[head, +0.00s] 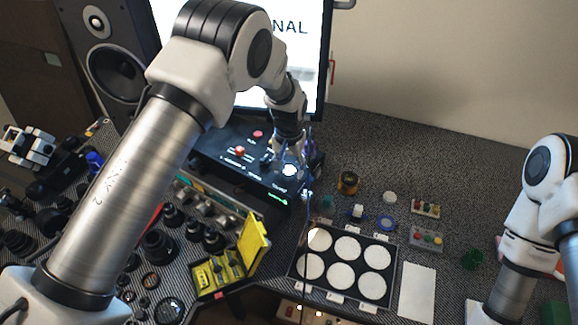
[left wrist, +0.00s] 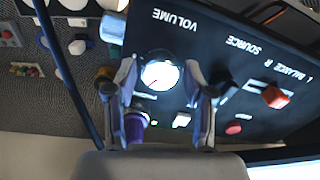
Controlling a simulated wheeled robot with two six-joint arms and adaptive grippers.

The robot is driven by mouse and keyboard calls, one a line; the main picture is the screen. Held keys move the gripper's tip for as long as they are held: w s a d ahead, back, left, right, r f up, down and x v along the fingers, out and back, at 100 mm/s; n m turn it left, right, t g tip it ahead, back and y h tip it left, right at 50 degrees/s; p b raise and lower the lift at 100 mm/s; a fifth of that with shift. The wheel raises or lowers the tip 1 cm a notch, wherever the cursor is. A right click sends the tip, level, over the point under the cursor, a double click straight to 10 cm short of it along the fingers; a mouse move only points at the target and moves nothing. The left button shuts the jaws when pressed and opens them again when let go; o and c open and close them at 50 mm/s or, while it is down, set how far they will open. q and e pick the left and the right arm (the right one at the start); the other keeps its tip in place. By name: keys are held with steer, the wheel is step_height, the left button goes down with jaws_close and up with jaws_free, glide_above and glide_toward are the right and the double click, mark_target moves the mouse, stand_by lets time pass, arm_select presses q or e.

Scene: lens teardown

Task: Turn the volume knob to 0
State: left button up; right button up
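The white volume knob (left wrist: 160,74) sits on the dark amplifier panel under the printed word VOLUME, and a short red mark shows on its face. It also shows as a bright disc in the head view (head: 291,171). My left gripper (left wrist: 161,80) is open, one finger on each side of the knob, with visible gaps. In the head view my left gripper (head: 289,160) points down over the amplifier (head: 235,160). I cannot tell how far its tips are above the panel. My right gripper is outside the frame.
An orange knob (left wrist: 275,97) and a red button (left wrist: 233,129) are on the same panel. A monitor (head: 305,60) stands behind the amplifier. A black tray of white discs (head: 343,270) and a yellow case (head: 218,272) lie in front. Small parts lie to the right.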

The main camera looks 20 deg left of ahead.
arm_select(q)
steer(key=c, duration=0.6)
steer(key=shift+n, duration=0.4)
steer(key=n+b, duration=0.1)
steer(key=n, duration=0.2)
steer(key=shift+f+b, duration=0.1)
steer(key=shift+b, duration=0.2)
steer(key=n+b, duration=0.1)
steer(key=n, duration=0.5)
steer(key=shift+n, duration=0.4)
steer(key=n, duration=0.3)
steer(key=shift+n+b, duration=0.3)
steer(key=shift+b, duration=0.1)
steer(key=n, duration=0.3)
steer(key=shift+n, duration=0.4)
steer(key=n, duration=0.6)
steer(key=shift+f+b, duration=0.1)
steer(key=shift+b, duration=0.3)
